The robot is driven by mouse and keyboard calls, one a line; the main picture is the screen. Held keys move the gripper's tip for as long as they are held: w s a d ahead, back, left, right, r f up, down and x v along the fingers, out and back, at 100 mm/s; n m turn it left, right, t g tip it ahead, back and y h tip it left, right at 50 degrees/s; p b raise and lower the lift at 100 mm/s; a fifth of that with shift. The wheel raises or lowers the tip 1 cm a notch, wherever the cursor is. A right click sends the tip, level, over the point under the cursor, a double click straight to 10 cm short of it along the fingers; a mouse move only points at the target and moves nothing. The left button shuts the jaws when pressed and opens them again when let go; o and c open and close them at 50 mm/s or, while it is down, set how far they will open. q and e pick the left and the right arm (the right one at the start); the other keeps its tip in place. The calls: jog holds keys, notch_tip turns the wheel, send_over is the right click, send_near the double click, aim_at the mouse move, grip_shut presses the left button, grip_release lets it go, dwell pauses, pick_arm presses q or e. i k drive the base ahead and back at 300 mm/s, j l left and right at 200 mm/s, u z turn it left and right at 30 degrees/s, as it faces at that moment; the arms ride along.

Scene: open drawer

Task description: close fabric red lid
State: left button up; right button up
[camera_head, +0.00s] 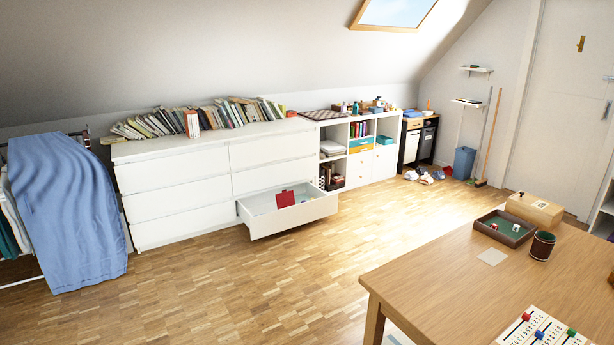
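A small red panel (285,198), probably the fabric lid, shows inside the open bottom drawer (290,221) of the white dresser. It appears raised, standing up near the back of the drawer. What it is attached to is too small to tell. The drawer is pulled out over the floor, and something pale lies in it to the right of the red panel. Neither of my grippers is in view.
A wooden table (450,283) fills the lower right, with a dice tray (505,240), a dark cup (542,246) and a wooden box (534,208). A blue cloth (66,215) hangs at left. The parquet floor (240,290) before the drawer is clear.

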aim_at(284, 200)
jog(key=i+j, duration=0.2)
jog(key=i, duration=0.2)
jog(key=i+j, duration=0.2)
jog(key=i, duration=0.25)
jog(key=i+j, duration=0.25)
jog(key=i, duration=0.15)
jog(key=i+j, duration=0.45)
jog(key=i, duration=0.15)
jog(key=i+j, duration=0.45)
jog(key=i, duration=0.2)
jog(key=i+l, duration=0.1)
jog(key=i, duration=1.15)
jog(key=i+l, duration=0.2)
jog(key=l, duration=0.15)
jog(key=i+l, duration=0.15)
jog(key=l, duration=0.2)
jog(key=i+l, duration=0.2)
jog(key=l, duration=0.15)
jog(key=k+l, duration=0.1)
jog(key=l, duration=0.8)
